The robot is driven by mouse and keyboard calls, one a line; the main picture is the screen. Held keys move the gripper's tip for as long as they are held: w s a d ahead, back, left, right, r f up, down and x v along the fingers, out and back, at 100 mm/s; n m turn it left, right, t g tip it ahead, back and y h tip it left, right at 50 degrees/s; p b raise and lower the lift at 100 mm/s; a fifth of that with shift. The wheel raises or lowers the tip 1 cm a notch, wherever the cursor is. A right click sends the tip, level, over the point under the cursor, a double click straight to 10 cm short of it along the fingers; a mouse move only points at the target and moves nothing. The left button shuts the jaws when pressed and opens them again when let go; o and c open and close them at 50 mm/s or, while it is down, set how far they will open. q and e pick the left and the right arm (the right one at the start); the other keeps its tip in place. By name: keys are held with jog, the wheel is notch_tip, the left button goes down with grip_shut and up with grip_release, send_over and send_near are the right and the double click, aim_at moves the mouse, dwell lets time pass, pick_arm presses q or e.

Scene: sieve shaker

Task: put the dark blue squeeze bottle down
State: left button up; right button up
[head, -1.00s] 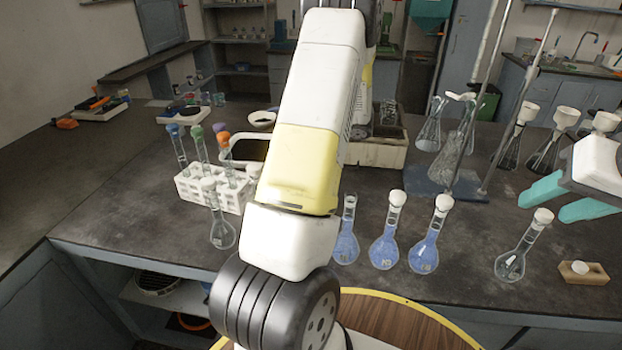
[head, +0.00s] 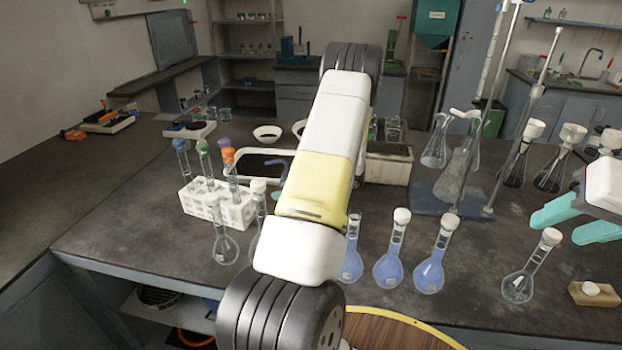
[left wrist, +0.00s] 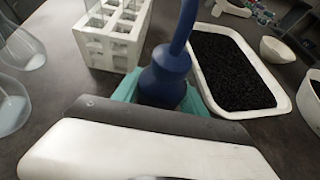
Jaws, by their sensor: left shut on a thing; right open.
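The dark blue squeeze bottle (left wrist: 165,76) is upright between the teal fingers of my left gripper (left wrist: 160,92) in the left wrist view. The gripper is shut on it, and its bent tube runs up out of the picture. In the head view only a bit of the blue tube (head: 279,164) shows beside my left arm, which hides the left gripper and the bottle's body. I cannot tell whether the bottle's base touches the bench. My right gripper (head: 577,221) is open and empty above the right side of the bench.
A white tray of black grains (left wrist: 233,72) lies close right of the bottle. A white tube rack (head: 237,211) stands to its left. Several flasks, including one with blue liquid (head: 388,268), line the bench front. A stand base (head: 430,200) is farther right.

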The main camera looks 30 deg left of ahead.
pick_arm(q)
jog(key=shift+f, duration=0.1)
jog(key=o, duration=0.7)
jog(key=v, duration=1.2)
jog(key=shift+w+d, duration=0.1)
jog(key=shift+d, duration=0.05)
